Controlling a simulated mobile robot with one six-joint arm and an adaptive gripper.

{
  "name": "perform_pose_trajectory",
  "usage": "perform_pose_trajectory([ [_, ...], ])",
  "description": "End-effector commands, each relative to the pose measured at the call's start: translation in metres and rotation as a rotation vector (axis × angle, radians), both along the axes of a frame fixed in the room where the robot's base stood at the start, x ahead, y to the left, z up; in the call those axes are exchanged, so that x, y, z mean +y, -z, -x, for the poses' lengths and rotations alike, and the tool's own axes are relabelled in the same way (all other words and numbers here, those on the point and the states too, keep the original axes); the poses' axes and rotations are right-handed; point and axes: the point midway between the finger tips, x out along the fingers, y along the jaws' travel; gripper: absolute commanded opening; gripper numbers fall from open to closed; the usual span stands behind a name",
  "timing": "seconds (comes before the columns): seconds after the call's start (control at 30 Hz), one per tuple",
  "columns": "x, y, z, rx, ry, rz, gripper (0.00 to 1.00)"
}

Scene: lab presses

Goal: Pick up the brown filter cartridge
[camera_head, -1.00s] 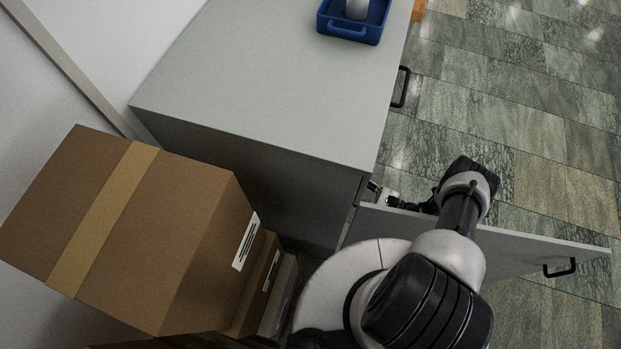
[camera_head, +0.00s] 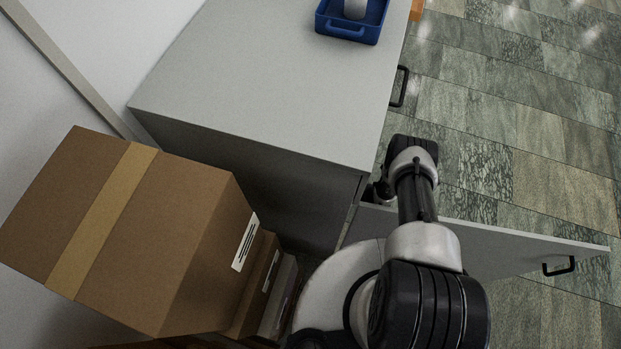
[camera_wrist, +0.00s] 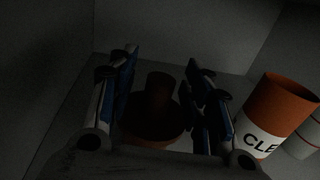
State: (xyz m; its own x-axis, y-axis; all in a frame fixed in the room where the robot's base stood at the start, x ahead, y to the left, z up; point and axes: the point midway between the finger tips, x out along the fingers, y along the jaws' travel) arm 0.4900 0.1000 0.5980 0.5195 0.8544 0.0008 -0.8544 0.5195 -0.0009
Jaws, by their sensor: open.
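In the wrist view, the brown filter cartridge (camera_wrist: 158,97) stands on the dim floor of a cabinet. It is a narrow dark brown cylinder above a wider round base. My gripper (camera_wrist: 162,62) is open, with its blue-lined fingers to the left and right of the cartridge in the picture. I cannot tell whether either finger touches it. The near part of the base is partly hidden by my gripper. In the head view the cartridge is hidden, and my arm reaches down beside the open cabinet door (camera_head: 500,243).
An orange-and-white container marked "CLE" (camera_wrist: 271,117) stands close right of my gripper, with a pale container (camera_wrist: 304,140) beyond it. Cabinet walls enclose the space. A grey cabinet top (camera_head: 270,85) bears a blue tray (camera_head: 345,30). Cardboard boxes (camera_head: 150,235) stand at left.

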Motion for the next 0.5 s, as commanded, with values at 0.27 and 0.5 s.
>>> perform_pose_trajectory([
  [0.27,0.001,0.0002,-0.0009,0.001,0.001,-0.001,0.43],
  [0.5,0.0009,0.0002,-0.0008,0.001,0.001,-0.001,0.27],
])
